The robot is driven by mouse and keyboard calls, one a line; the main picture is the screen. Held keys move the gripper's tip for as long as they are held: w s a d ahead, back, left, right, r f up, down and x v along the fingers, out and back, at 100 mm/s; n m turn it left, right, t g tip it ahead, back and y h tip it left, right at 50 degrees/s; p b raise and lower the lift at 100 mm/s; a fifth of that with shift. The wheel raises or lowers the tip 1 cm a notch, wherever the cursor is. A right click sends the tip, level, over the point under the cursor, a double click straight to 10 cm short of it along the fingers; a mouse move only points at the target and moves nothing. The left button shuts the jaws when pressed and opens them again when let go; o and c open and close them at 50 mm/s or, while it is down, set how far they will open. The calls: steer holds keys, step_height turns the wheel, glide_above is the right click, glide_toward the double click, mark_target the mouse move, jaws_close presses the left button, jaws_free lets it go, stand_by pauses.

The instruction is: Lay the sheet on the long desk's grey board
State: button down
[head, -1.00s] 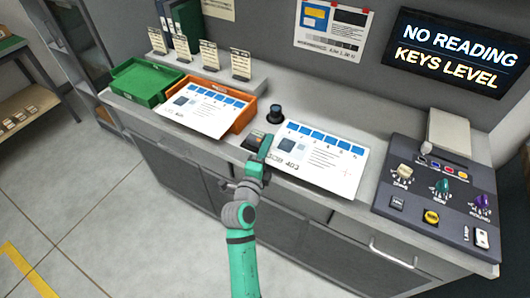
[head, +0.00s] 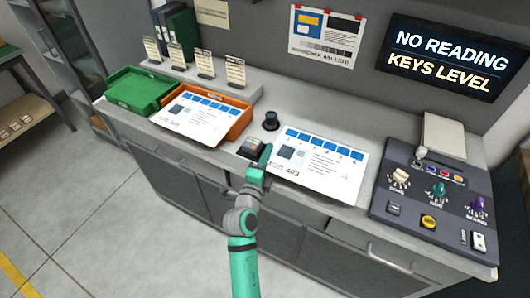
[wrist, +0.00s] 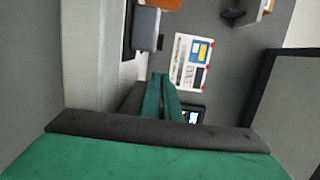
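A white sheet (head: 325,165) with blue squares along its top and the print "403" lies flat at the front middle of the long desk (head: 376,182) in the head view. My gripper (head: 266,157) is at its left edge, one finger covering a bit of the print. In the wrist view my fingers (wrist: 161,97) are nearly together; the sheet cannot be made out there. The gripper looks shut on the sheet's edge. Whether the sheet touches the desk or hangs just above it, I cannot tell. No bare grey board is clear; the sheet may cover it.
A second printed sheet (head: 192,122) lies across an orange tray (head: 240,125), beside a green tray (head: 136,91). A dark knob (head: 270,120) and small black box (head: 252,148) stand near the gripper. A control panel (head: 412,222) fills the right end; a pale slab (head: 446,136) stands behind it.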

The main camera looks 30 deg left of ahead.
steer(key=shift+w+d, duration=0.2)
steer(key=shift+d, duration=0.15)
steer(key=c, duration=1.9)
jaws_free()
steer(key=shift+c, duration=0.2)
steer(key=s+d, duration=0.1)
steer(key=s, duration=0.9)
steer(key=shift+s+d, duration=0.3)
steer(key=shift+s, duration=0.05)
